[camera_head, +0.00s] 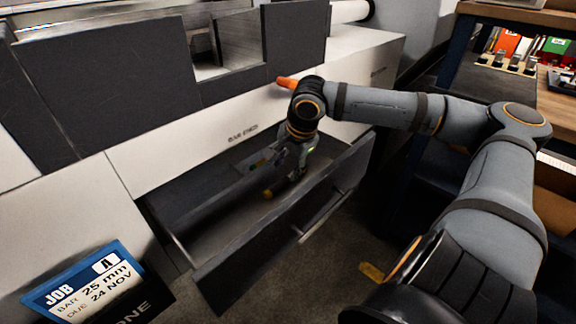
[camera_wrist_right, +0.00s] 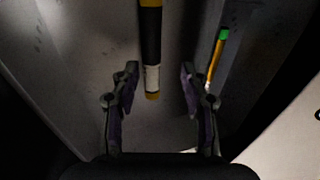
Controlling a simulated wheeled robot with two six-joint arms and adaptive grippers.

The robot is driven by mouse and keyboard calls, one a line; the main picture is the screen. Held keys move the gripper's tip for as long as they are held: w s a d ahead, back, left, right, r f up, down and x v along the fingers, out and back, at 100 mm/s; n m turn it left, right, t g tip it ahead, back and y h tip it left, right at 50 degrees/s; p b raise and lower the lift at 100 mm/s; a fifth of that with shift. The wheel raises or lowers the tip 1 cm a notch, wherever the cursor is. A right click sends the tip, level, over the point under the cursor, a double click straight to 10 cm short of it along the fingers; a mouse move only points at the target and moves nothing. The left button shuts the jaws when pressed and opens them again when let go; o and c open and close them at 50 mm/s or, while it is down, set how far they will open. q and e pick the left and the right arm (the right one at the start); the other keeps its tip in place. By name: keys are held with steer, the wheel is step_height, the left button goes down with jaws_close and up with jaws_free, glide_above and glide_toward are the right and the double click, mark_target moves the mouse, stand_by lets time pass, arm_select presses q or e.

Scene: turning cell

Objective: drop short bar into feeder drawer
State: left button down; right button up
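The feeder drawer (camera_head: 245,249) is pulled open below the pale machine front in the head view. My right gripper (camera_head: 268,183) reaches down into it. In the right wrist view my right gripper (camera_wrist_right: 157,82) is open, with its two fingers apart. A dark bar (camera_wrist_right: 151,45) with yellow ends and a white band lies beyond and between the fingertips, with a gap on both sides, so it is not gripped. In the head view a small yellow end (camera_head: 268,193) shows by the fingertips; the rest is hidden. My left gripper is not in view.
A thin yellow piece with a green end (camera_wrist_right: 217,55) shows near the drawer wall in the right wrist view. A blue job card (camera_head: 85,284) stands front left. A workbench (camera_head: 555,112) with tools is at right. Dark floor lies before the drawer.

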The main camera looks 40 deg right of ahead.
steer(key=shift+r, duration=0.15)
steer(key=shift+r+p, duration=0.6)
steer(key=shift+r, duration=0.05)
steer(key=b+v, duration=0.2)
steer(key=v, duration=0.2)
step_height(320, 180, up, 6)
steer(key=p, duration=0.2)
glide_above(291, 189)
steer(key=s, duration=0.2)
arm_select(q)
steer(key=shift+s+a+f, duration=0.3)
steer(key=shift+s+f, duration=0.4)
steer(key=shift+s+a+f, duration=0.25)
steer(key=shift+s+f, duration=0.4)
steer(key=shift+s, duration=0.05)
arm_select(e)
steer(key=shift+s+a+r, duration=0.15)
steer(key=shift+s+r, duration=0.15)
steer(key=shift+r, duration=0.3)
